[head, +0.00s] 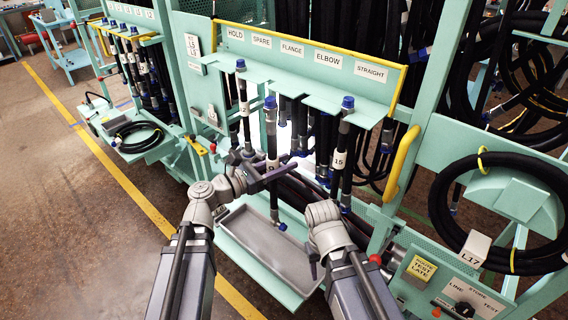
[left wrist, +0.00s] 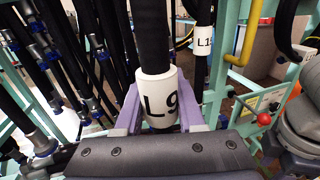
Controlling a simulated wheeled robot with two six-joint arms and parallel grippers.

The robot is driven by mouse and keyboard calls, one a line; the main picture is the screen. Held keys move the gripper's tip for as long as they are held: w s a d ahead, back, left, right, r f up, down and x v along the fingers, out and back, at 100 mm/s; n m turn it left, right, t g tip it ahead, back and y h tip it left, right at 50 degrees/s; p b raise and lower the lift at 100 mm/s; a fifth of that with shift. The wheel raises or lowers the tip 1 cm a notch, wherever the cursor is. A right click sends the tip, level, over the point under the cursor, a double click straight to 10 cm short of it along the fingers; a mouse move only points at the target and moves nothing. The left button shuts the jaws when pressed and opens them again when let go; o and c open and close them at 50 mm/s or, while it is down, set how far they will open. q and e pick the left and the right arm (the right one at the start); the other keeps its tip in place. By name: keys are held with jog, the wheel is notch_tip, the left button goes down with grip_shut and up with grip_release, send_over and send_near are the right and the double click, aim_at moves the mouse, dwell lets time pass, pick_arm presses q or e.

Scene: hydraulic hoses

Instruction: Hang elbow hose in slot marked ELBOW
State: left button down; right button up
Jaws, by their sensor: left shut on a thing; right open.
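My left gripper (head: 268,172) is shut on a black hose (head: 271,130) with a white tag reading 9. In the left wrist view the tag (left wrist: 158,98) reads L9, with the purple fingers on both sides. The hose is about upright, its blue-capped top at the front of the teal shelf (head: 320,98). I cannot tell whether it touches the shelf. Its lower end is over a grey tray; its end shape is too small to tell. The ELBOW label (head: 328,59) is on the board above the shelf. My right gripper (head: 313,262) is open and low at the tray's right, its fingers mostly hidden.
A hose tagged 15 (head: 339,160) hangs upright right of the held hose. Another hose (head: 241,90) hangs to the left. The grey tray (head: 250,255) is below. A yellow handle (head: 402,160) and a coiled hose (head: 440,200) are at the right. Several hoses hang behind.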

pick_arm(q)
jog(key=shift+w+a, duration=0.1)
jog(key=shift+a, duration=0.05)
jog(key=w+d, duration=0.7)
jog(key=w, duration=0.3)
jog(key=shift+d+f+b, duration=0.25)
jog(key=shift+f+b, duration=0.1)
jog(key=shift+b, duration=0.05)
dwell(1.4)
jog(key=shift+w, duration=0.1)
jog(key=shift+c, duration=2.2)
grip_release()
jog(key=v, duration=0.7)
jog(key=shift+s+a, duration=0.25)
jog(key=shift+a, duration=0.1)
